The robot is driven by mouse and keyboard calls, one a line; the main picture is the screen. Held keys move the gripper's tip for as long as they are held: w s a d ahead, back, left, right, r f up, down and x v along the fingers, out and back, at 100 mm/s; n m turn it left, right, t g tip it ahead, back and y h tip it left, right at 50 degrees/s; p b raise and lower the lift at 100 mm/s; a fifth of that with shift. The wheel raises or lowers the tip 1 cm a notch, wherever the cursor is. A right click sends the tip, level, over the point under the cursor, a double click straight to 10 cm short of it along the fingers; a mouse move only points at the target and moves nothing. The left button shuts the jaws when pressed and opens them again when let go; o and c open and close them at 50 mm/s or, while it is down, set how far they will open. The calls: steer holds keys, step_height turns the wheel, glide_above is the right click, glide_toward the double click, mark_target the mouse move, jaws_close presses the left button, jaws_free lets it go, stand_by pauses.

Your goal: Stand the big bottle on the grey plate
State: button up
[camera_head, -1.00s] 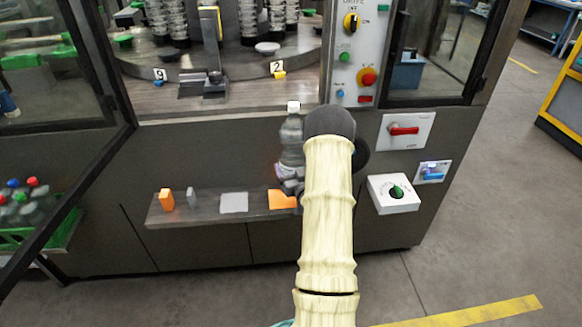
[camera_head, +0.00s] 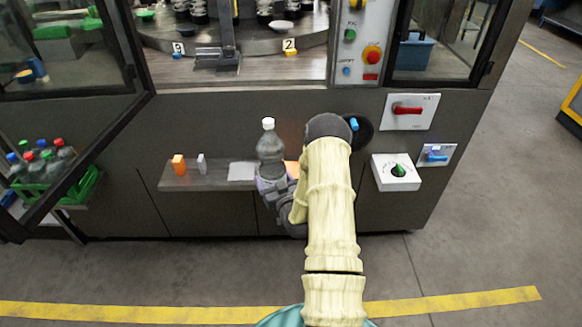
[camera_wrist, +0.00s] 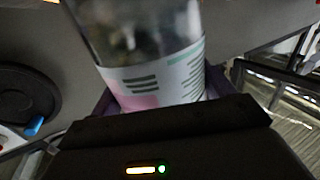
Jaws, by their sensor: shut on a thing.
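My gripper (camera_head: 272,187) is shut on the big bottle (camera_head: 270,150), a clear bottle with a white cap. The bottle is upright in the head view, in front of the shelf and just right of the grey plate. Its lower part is hidden by the gripper. The wrist view shows the bottle's clear body (camera_wrist: 145,40) and pink, white and green label between the jaws (camera_wrist: 155,100). The grey plate (camera_head: 241,172) is a flat light square on the shelf, with nothing on it. I cannot tell the bottle's exact distance from it.
A green crate (camera_head: 85,186) of bottles stands left. Switches and a black disc (camera_head: 362,133) are on the machine's front, right of the shelf.

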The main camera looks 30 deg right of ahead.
steer(key=a+f+n+y, duration=0.1)
steer(key=a+f, duration=0.3)
steer(key=a, duration=0.6)
steer(key=s+a+f+y, duration=0.1)
steer(key=a+f, duration=0.3)
steer(key=a, duration=0.7)
steer(key=shift+n+t+y, duration=0.3)
steer(key=shift+n+y, duration=0.1)
